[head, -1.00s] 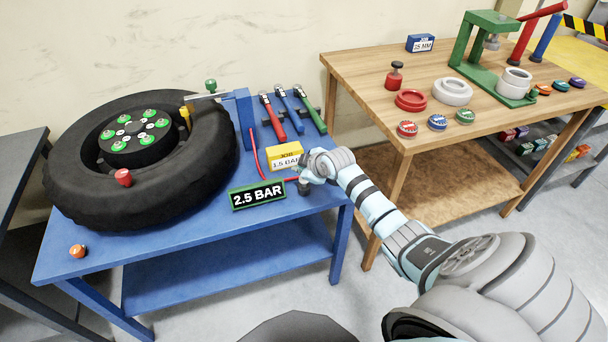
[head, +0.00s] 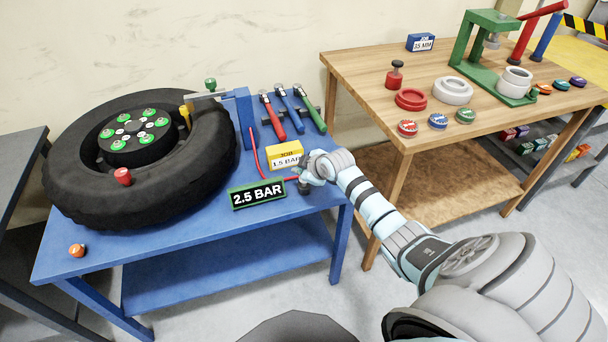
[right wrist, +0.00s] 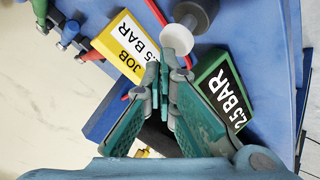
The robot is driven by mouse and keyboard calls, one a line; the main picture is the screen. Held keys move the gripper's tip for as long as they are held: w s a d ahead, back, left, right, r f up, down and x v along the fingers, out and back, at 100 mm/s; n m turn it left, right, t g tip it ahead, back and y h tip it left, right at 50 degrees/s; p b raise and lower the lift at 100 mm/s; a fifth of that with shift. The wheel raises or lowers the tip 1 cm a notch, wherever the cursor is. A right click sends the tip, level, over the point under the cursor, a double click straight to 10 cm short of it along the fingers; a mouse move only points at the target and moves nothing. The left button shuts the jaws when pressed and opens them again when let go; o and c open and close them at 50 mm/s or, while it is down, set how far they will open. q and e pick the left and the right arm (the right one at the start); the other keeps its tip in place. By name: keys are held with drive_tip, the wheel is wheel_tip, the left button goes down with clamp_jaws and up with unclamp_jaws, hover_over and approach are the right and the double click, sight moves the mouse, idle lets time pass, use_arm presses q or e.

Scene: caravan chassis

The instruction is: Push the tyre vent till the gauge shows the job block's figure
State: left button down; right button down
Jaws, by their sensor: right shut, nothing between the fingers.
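The yellow job block (head: 286,152) stands on the blue bench and reads JOB 1.5 BAR; it also shows in the right wrist view (right wrist: 112,45). The black, green-framed gauge (head: 258,195) in front of it reads 2.5 BAR and shows in the wrist view (right wrist: 222,95). A dark round piece with a pale top (right wrist: 178,40), seemingly the vent, stands by the red hose, just beyond my fingertips; I cannot tell whether they touch it. My right gripper (head: 301,178) is shut and empty above this spot, its fingers together in the wrist view (right wrist: 164,72). My left gripper is out of view.
A large black tyre (head: 75,195) lies on the left of the blue bench (head: 190,250). A wooden bench (head: 350,75) with a green press (head: 462,50) is to the right. The bench front is mostly clear.

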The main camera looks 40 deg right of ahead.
drive_tip(key=shift+f+b, duration=0.5)
drive_tip(key=shift+f, duration=0.25)
idle(0.4)
idle(0.4)
drive_tip(key=shift+r+p, duration=1.25)
drive_tip(key=shift+p, duration=0.05)
drive_tip(key=shift+r, duration=0.1)
wheel_tip(320, 180, up, 5)
drive_tip(key=p, duration=0.5)
